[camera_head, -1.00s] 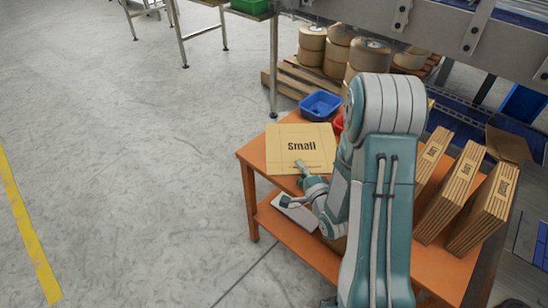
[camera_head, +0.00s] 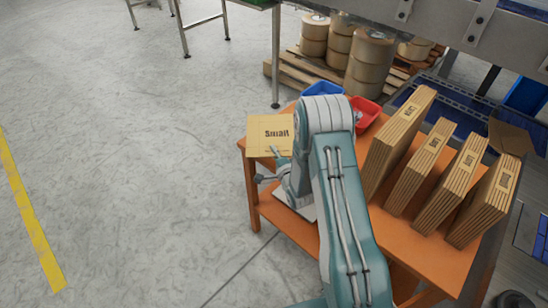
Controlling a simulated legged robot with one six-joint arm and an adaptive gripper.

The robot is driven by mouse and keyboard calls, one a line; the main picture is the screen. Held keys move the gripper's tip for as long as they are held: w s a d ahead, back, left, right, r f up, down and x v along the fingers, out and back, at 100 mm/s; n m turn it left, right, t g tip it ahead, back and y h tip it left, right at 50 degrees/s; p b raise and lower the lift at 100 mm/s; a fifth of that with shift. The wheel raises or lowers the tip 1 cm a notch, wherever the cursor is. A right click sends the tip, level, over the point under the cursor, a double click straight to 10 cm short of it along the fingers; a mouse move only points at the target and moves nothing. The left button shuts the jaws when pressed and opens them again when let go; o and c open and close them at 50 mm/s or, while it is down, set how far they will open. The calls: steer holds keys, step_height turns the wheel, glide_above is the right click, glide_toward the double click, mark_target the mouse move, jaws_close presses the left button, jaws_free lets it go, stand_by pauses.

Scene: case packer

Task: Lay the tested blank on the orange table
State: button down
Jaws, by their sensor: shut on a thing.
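The tan cardboard blank (camera_head: 261,135), printed "Small", shows at the back left corner of the orange table (camera_head: 425,266). Part of it reaches out past the table's left edge, and my arm hides its right side. My gripper (camera_head: 267,165) is at the blank's near edge and shut on it. I cannot tell whether the blank touches the table top or is held just above it.
Several upright bundles of cardboard (camera_head: 433,167) stand on the table's right side. A blue bin (camera_head: 322,90) and a red bin (camera_head: 366,112) sit at the back. Tape rolls (camera_head: 370,60) stand on a pallet behind. Open floor lies to the left.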

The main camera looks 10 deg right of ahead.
steer(key=shift+f, duration=1.55)
steer(key=shift+f, duration=0.55)
steer(key=c, duration=0.8)
jaws_free()
steer(key=shift+r, duration=0.1)
